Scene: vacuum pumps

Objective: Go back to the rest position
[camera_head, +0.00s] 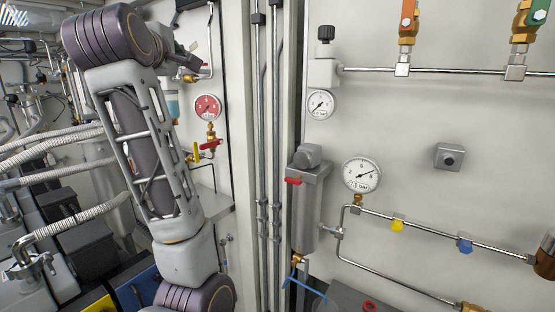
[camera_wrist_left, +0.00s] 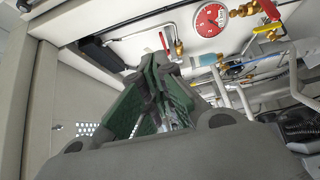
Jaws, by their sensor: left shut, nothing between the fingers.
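My left arm rises along the left of the head view, bent at the top. My left gripper (camera_head: 188,68) is partly hidden behind the wrist there, in front of the wall. In the left wrist view my left gripper (camera_wrist_left: 160,65) shows its dark green fingers closed together with nothing held. The fingers point toward a white panel with a red gauge (camera_wrist_left: 212,18). My right gripper is in neither view.
The red gauge (camera_head: 207,107) and a red-handled valve (camera_head: 210,144) are right of my arm. Vertical pipes (camera_head: 262,150), a steel cylinder (camera_head: 306,205) and a white gauge (camera_head: 361,174) stand further right. Corrugated hoses (camera_head: 60,155) run on the left.

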